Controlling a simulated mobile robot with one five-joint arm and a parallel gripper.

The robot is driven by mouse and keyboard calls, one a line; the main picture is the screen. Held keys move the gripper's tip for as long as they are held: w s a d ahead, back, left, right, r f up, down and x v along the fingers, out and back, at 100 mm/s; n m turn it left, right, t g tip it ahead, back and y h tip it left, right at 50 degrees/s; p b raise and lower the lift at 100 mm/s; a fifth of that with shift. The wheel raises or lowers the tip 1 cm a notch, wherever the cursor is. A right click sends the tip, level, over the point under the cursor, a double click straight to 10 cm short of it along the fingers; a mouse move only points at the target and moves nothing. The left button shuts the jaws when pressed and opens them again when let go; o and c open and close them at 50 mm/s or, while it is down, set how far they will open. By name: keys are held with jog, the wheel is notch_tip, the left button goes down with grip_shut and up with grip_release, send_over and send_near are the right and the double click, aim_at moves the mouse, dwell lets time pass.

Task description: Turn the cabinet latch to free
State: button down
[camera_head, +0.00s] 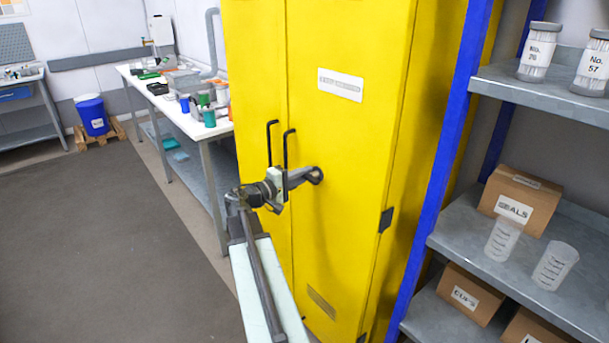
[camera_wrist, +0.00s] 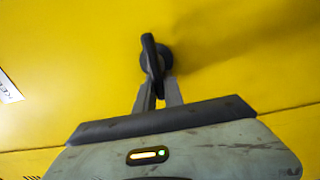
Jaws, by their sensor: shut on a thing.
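The yellow cabinet (camera_head: 345,140) stands upright in the middle of the head view, with two black bar handles near its door seam. The dark cabinet latch (camera_head: 316,175) sits on the right door, to the right of the handles. My gripper (camera_head: 296,180) reaches it from the left and is shut on the latch. In the wrist view, the latch (camera_wrist: 150,50) is a dark lever on a round base against the yellow door. The fingers (camera_wrist: 158,92) close around the lever's near end. The fingers partly hide that end of the lever.
A blue-posted shelf (camera_head: 540,210) with jars, boxes and clear cups stands close at the right. A white table (camera_head: 180,95) with bottles and tools is behind at the left. A blue drum (camera_head: 93,115) stands on a pallet at the far left. The grey floor at left is clear.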

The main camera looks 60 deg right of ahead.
jog(key=shift+s+f, duration=0.1)
dwell(0.3)
jog(key=c, duration=1.4)
grip_release()
jog(key=shift+c, duration=0.2)
jog(key=v, duration=0.7)
jog(key=shift+w+a, duration=0.2)
jog(key=shift+a, duration=0.15)
